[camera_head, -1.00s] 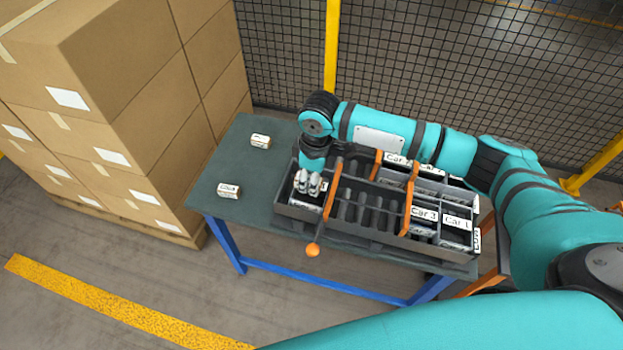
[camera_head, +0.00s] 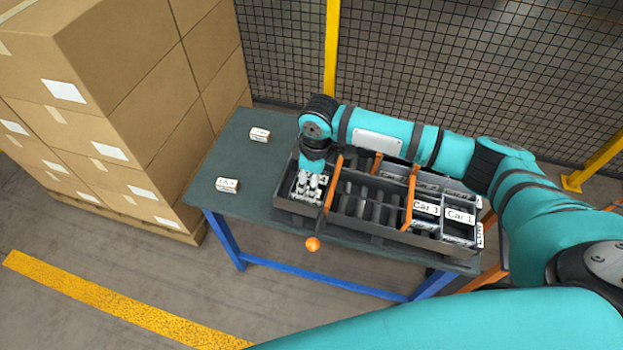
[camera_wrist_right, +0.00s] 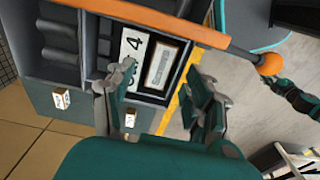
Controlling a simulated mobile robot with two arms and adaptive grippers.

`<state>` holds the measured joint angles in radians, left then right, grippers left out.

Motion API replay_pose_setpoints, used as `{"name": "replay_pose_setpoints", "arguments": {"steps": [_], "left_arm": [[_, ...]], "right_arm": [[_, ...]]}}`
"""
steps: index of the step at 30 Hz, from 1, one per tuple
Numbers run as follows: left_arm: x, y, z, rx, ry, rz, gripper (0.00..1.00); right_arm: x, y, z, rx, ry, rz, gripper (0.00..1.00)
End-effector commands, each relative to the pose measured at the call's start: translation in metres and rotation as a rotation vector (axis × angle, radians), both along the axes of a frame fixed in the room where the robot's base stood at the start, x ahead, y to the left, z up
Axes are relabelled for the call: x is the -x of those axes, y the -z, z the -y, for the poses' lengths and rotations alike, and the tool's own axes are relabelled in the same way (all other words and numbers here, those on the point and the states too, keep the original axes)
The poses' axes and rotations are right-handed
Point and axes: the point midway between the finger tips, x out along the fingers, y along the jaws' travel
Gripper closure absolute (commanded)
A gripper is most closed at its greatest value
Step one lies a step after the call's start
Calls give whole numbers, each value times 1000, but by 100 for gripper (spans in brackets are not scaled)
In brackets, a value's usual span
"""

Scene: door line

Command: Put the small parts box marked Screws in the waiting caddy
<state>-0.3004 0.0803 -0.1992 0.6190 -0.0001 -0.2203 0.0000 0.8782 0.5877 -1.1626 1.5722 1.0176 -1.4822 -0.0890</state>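My right gripper (camera_head: 310,187) points down over the left end compartment of a long dark grey caddy rack (camera_head: 375,236). In the right wrist view its two fingers (camera_wrist_right: 166,85) stand apart. I cannot read the box's label. Neither finger clearly touches it. At the wrist view's right edge is a dark teal jointed part (camera_wrist_right: 300,98), possibly my left gripper; its state is unclear.
Two small white-labelled boxes, one farther back (camera_head: 260,135) and one nearer (camera_head: 228,185), lie on the table (camera_head: 215,165). Compartments marked Car 3 (camera_head: 426,207) and Car 1 (camera_head: 459,216) fill the rack's right end. An orange-knobbed lever (camera_head: 313,243) sticks out in front. Stacked cartons (camera_head: 120,90) stand left.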

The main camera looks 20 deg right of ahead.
Motion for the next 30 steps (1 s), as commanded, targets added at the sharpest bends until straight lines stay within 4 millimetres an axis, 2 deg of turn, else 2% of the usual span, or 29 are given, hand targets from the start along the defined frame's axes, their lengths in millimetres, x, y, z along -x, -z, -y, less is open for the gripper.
{"name": "replay_pose_setpoints", "arguments": {"steps": [8, 11, 14, 24, 30], "left_arm": [[1, 0, -2, -1, 2, -1, 100], [1, 0, -1, -1, 2, 0, 100], [0, 0, -1, 0, 1, 0, 100], [-1, 0, 0, 0, 1, 2, 100], [-1, 0, 1, 1, 1, 2, 100]], "right_arm": [[0, -1, 0, 0, 0, 0, 44], [0, -8, 0, -1, 0, 2, 44], [0, -24, 1, -1, -1, 4, 44], [3, -94, 5, 0, -2, 3, 44], [5, -116, 7, 0, 0, 0, 44]]}}
